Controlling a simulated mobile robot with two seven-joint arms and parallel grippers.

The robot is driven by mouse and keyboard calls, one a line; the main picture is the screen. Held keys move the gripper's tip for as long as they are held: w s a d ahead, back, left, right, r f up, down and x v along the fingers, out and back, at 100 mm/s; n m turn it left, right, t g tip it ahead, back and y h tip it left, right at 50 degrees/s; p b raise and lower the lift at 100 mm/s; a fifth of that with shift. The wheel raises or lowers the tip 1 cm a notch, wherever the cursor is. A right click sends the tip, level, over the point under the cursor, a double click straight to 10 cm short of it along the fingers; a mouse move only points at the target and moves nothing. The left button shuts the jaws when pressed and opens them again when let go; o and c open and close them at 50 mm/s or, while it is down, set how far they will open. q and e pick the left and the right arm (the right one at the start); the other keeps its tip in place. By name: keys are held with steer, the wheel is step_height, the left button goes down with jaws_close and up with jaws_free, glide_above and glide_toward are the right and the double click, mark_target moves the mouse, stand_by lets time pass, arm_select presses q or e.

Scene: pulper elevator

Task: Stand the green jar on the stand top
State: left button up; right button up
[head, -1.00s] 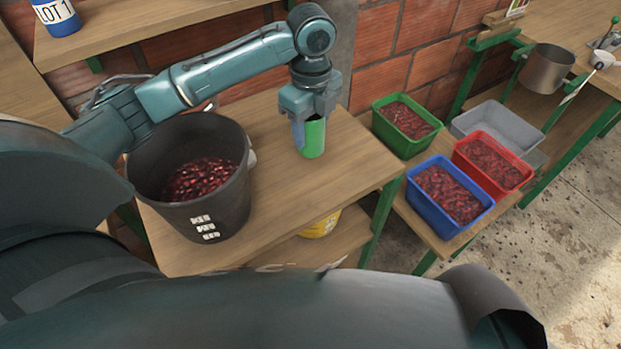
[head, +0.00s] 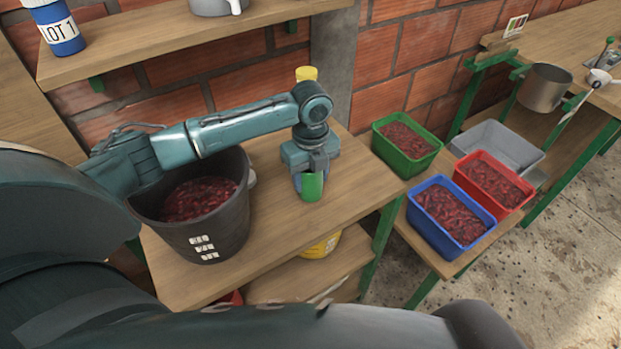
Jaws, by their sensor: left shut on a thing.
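The green jar (head: 312,187) is held upright in my left gripper (head: 311,172), which is shut on it from above. The fingers cover part of the jar's side and upper part. My right gripper is not in view.
A black bucket (head: 200,235) of red cherries stands left of the jar. A yellow-topped thing (head: 306,74) shows behind my left arm. Green (head: 411,163), blue (head: 436,228) and red (head: 514,202) bins stand on the lower bench at right. Bare wood lies in front of the jar.

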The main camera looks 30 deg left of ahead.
arm_select(q)
steer(key=shift+f, duration=0.6)
steer(key=shift+f, duration=0.15)
steer(key=o, duration=1.1)
steer(key=shift+c, duration=0.2)
step_height(320, 180, up, 12)
steer(key=shift+r, duration=0.2)
